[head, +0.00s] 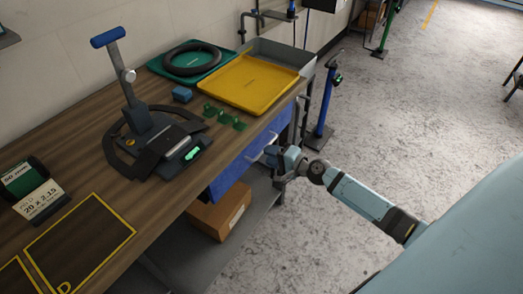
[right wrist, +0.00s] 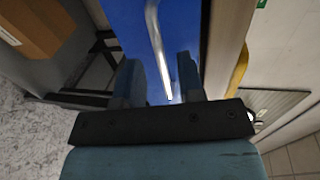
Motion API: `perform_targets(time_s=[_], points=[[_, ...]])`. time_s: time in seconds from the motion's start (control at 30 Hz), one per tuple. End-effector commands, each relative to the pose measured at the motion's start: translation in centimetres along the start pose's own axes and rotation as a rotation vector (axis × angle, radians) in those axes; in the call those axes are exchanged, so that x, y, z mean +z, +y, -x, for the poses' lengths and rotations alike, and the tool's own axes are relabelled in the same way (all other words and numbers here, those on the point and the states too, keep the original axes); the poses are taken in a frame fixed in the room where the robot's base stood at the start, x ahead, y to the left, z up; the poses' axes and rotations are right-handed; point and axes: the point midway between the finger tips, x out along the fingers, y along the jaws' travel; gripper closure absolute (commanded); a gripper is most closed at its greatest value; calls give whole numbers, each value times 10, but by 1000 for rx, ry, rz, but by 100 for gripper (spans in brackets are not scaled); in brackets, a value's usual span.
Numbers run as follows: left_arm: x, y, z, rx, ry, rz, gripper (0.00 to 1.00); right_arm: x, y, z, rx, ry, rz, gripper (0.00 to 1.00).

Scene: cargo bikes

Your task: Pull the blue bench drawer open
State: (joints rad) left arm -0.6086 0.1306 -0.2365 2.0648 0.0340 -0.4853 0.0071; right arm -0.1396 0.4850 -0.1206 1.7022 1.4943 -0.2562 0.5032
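The blue bench drawer (head: 230,178) sits under the front edge of the wooden workbench (head: 75,200). Its front also fills the top middle of the right wrist view (right wrist: 125,20). A pale metal bar handle (head: 256,158) runs along the front. My right gripper (head: 277,160) is at the handle. In the right wrist view its two fingers (right wrist: 160,80) stand apart, with the handle bar (right wrist: 154,35) running between them. Gaps show beside the bar, so the gripper looks open around it. My left gripper is not in view.
A cardboard box (head: 220,212) stands on the shelf below the drawer. The bench top holds a yellow tray (head: 247,82), a green tray (head: 160,66) with a tyre, and a dark stand (head: 150,125). A blue post (head: 325,108) rises beyond the bench.

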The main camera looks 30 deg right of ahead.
Motion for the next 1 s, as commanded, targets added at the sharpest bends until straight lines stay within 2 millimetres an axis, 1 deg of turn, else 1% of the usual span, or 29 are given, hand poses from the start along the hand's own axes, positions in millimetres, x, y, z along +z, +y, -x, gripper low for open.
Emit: perform_targets(time_s=[0.03,0.1,0.23,0.4,0.63,0.67,0.7,0.8,1.0], points=[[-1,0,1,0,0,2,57,0,-2,-10,-2,0,0,64],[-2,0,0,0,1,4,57,0,-1,-20,-1,0,1,64],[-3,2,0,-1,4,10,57,0,0,-34,-1,0,1,64],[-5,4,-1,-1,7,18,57,0,1,-40,1,0,2,64],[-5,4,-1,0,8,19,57,0,1,-41,1,0,2,64],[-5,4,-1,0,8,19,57,0,1,-41,1,0,2,71],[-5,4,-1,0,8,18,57,0,1,-40,1,0,2,80],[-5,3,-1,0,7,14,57,0,1,-40,1,0,2,100],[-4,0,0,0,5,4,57,0,1,-40,1,0,2,100]])
